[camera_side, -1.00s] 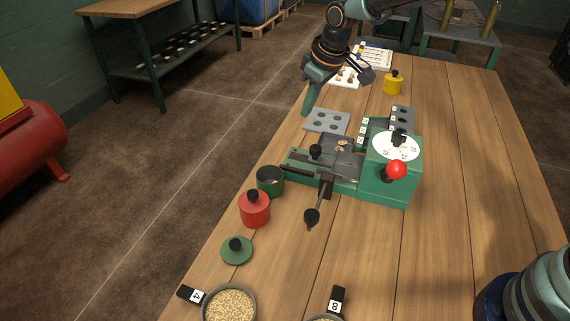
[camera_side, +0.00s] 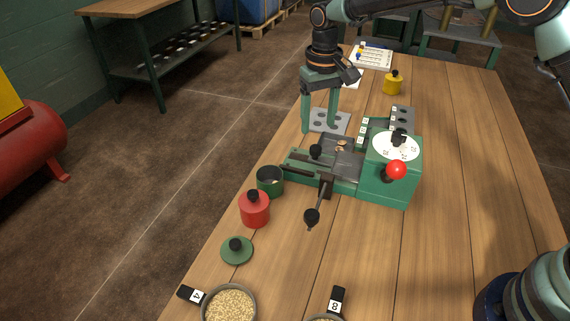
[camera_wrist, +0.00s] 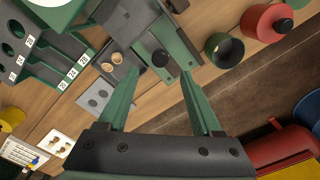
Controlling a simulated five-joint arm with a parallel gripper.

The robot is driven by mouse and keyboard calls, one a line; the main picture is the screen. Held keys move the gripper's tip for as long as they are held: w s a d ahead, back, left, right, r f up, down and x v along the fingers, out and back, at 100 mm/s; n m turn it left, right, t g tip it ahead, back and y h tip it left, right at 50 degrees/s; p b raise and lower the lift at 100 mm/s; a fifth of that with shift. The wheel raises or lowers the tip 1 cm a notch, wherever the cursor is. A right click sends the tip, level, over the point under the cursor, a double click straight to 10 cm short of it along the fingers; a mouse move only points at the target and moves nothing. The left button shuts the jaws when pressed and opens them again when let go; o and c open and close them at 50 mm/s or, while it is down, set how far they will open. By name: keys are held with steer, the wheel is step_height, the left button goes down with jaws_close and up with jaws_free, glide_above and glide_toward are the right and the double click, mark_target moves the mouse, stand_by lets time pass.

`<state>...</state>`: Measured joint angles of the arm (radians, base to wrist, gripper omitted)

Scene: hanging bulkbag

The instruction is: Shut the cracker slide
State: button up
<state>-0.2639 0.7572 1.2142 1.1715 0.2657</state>
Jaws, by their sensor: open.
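The green cracker (camera_side: 390,186) stands mid-bench, with a red ball knob and a white dial. A grey bed with brown nuts (camera_side: 341,144) lies between slide and dial body; the nuts also show in the wrist view (camera_wrist: 113,64).
A grey plate with holes (camera_side: 318,122) lies behind the slide, near the fingers. A dark lever (camera_side: 313,211) sticks out in front. A green cup (camera_side: 270,186), red pot (camera_side: 254,212) and green lid (camera_side: 236,253) stand front left.

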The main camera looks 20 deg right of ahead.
mark_target(316, 147)
step_height(316, 147, down, 7)
steer(key=shift+r, duration=0.1)
stand_by(0.3)
jaws_close()
steer(key=shift+r, duration=0.1)
stand_by(1.2)
